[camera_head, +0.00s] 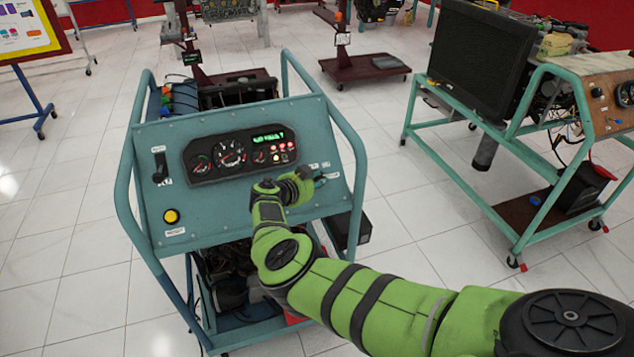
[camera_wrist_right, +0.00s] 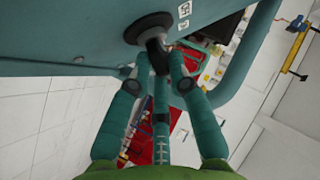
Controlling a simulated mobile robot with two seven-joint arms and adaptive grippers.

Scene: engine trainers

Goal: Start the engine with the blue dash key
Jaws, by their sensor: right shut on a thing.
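The blue-teal dash (camera_head: 222,195) stands on a tubular frame. Its black gauge cluster (camera_head: 242,150) shows a lit green display and small red lights. My right gripper (camera_head: 318,181) is at the dash's right side, beside small white labels. In the right wrist view its teal fingers (camera_wrist_right: 158,66) are closed around a dark key (camera_wrist_right: 155,47), which sits in a round black ignition switch (camera_wrist_right: 149,27). In the head view the key and switch are hidden behind the gripper. The key's turn position cannot be told. My left gripper is out of view.
A yellow button (camera_head: 171,216) and a black lever (camera_head: 160,167) are on the dash's left side. Another engine trainer (camera_head: 493,62) with a big radiator stands at the right. White tiled floor (camera_head: 75,240) is clear at the left.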

